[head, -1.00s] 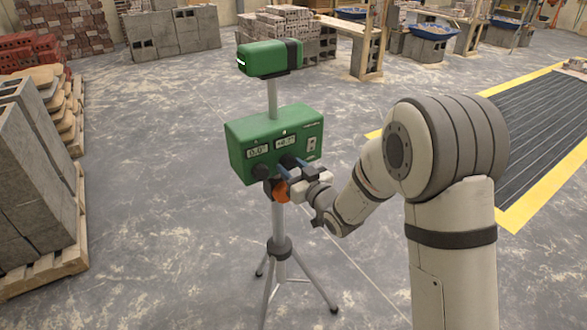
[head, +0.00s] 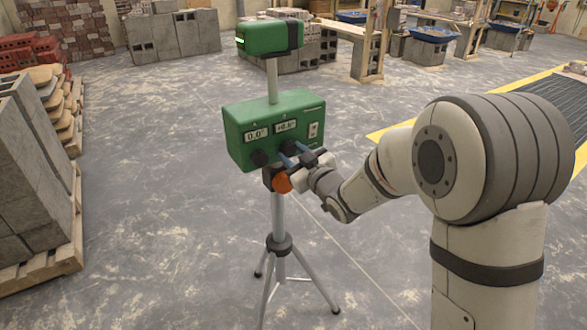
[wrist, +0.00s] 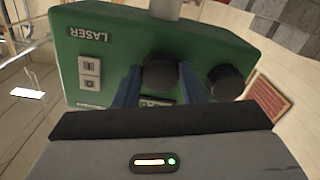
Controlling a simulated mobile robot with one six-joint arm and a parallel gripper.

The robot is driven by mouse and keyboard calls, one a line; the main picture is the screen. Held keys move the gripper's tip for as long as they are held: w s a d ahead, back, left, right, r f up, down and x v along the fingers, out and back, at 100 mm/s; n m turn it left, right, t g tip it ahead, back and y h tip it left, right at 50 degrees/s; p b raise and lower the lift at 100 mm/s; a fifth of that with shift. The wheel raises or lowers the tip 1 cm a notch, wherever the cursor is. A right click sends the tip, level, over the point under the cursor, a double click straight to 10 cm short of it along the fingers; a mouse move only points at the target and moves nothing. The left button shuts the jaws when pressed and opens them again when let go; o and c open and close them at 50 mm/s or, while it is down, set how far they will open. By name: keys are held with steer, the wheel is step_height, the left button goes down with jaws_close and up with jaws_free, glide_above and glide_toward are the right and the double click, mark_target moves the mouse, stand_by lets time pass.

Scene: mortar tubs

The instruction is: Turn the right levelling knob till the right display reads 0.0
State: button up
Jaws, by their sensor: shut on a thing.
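The green levelling box (head: 236,157) stands on a tripod, its front towards me. Its left display (head: 256,135) reads 0.0°. Its right display (head: 286,125) shows a small positive value, about +0.6 or +0.8, too small to read surely. The left knob (head: 259,158) is dark and free; it also shows in the wrist view (wrist: 226,82). My gripper (head: 292,154) is at the right knob, which it mostly hides in the head view. In the upside-down wrist view, my gripper's blue fingers (wrist: 160,84) are shut on the right knob (wrist: 160,68), one on each side.
A green laser head (head: 268,37) sits on a pole above the box. An orange round part (head: 282,183) hangs below it. The tripod (head: 280,248) stands on open floor. Stacked grey blocks on a pallet (head: 45,275) are at the left.

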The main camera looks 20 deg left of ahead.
steer(key=n+b, duration=0.2)
steer(key=b, duration=0.2)
steer(key=n+b, duration=0.2)
steer(key=b, duration=0.2)
steer(key=shift+f+n, duration=0.4)
steer(key=n+b, duration=0.4)
steer(key=b, duration=0.2)
steer(key=shift+r, duration=0.1)
steer(key=n+b, duration=0.5)
steer(key=b, duration=0.1)
steer(key=shift+r+n, duration=0.2)
steer(key=shift+n, duration=0.2)
steer(key=shift+r+n+b, duration=0.2)
steer(key=shift+n+b, duration=1.15)
steer(key=shift+n, duration=0.05)
steer(key=o, duration=1)
steer(key=shift+d, duration=0.1)
